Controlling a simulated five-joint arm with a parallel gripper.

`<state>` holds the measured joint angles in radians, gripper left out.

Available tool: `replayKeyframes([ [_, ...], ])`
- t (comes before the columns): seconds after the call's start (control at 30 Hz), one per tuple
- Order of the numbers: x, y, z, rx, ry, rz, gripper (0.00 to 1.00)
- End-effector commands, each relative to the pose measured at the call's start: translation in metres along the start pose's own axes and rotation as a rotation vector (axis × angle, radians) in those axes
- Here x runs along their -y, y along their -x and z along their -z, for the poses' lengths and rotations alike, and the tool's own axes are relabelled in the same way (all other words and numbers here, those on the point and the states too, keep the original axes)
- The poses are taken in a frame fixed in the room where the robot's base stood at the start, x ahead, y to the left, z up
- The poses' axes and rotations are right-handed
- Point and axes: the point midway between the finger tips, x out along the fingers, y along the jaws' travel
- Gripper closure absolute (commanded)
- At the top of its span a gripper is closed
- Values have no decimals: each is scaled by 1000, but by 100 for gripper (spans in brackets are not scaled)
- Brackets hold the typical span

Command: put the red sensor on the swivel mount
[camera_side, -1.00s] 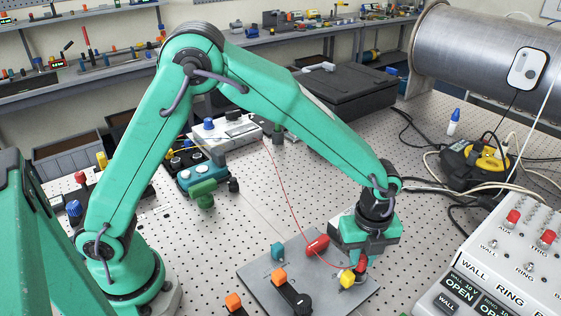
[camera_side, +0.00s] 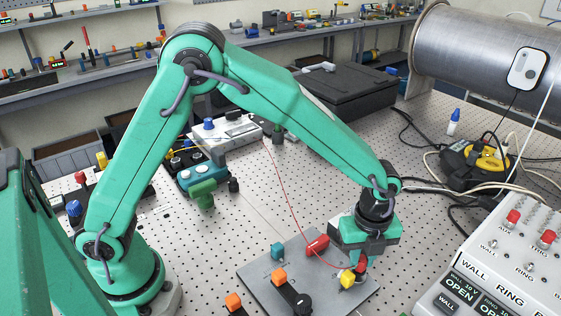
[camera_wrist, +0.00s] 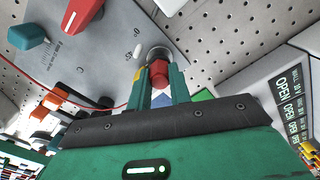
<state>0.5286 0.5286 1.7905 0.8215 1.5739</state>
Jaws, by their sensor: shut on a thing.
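My gripper (camera_side: 362,266) is low over the right corner of the grey plate (camera_side: 335,299). It is shut on the red sensor (camera_wrist: 158,73), a small red piece between the two green fingers in the wrist view. Only its bottom shows below the fingers in the side view (camera_side: 361,267). A yellow piece (camera_side: 347,280) sits right beside it, and a thin red wire runs to this spot. A round metal rim (camera_wrist: 159,51) shows just beyond the sensor; it may be the swivel mount, but I cannot tell whether they touch.
The plate also carries a red handle (camera_side: 318,245), a teal block (camera_side: 278,251) and an orange-tipped black lever (camera_side: 279,276). A white control box (camera_side: 500,265) stands close on the right. Perforated table is free behind the plate.

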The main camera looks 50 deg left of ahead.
Motion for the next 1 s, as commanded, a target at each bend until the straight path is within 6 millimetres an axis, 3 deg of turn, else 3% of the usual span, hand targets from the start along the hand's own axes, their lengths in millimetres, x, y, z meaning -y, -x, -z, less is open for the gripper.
replayKeyframes([
  [1.0,0,16,0,0,0,-1,100],
])
